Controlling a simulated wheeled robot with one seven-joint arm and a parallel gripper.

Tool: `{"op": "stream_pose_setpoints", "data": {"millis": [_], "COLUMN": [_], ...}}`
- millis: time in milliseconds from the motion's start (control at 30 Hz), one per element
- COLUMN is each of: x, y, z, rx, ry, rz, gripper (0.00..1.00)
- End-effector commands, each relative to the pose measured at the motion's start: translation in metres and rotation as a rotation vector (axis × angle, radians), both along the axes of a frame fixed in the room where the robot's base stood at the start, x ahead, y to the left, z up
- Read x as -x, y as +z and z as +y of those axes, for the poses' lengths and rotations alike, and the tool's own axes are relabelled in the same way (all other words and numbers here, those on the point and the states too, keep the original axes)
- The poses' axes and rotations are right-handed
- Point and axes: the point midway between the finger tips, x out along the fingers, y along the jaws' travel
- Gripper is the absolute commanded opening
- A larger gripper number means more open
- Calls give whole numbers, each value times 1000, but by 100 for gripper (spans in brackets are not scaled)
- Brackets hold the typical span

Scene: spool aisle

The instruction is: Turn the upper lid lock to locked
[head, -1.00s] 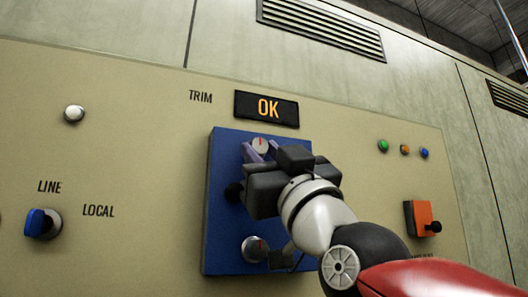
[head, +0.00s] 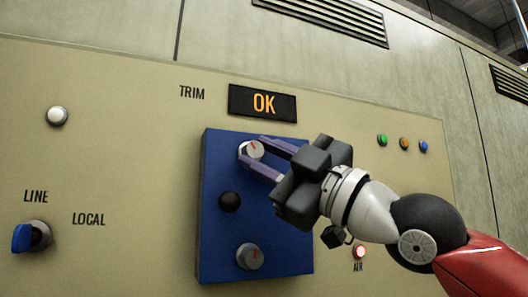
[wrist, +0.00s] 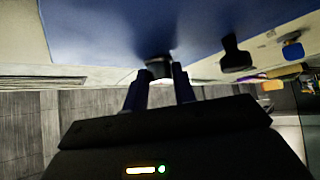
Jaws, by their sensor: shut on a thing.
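The blue lid (head: 270,235) is a panel on the beige wall, with a round grey lock at its top and another at its bottom. The upper lid lock (head: 252,149) is a grey knob with a red line that leans from upright. My gripper (head: 256,152) reaches it from the right, with its two purple-grey fingers on either side of the knob, shut on it. In the wrist view the fingers (wrist: 160,78) meet a dark knob end (wrist: 158,62). The lower lock (head: 250,256) has a slanted red line and stands free.
A black knob (head: 230,201) sticks out from the lid's left middle. A display (head: 263,103) reading OK is just above. A blue LINE/LOCAL switch (head: 30,236) is at left. A lit red AIR button (head: 360,252) is below my arm.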

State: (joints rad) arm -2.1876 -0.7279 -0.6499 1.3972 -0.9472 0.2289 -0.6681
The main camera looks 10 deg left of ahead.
Motion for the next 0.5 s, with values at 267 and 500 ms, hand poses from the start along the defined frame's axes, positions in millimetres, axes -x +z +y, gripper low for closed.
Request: {"op": "stream_pose_setpoints", "data": {"millis": [267,500], "x": [0,0], "y": [5,8], "z": [-2,-3], "rx": [169,366], "ry": [7,3], "rz": [-105,-226], "gripper": [4,4]}}
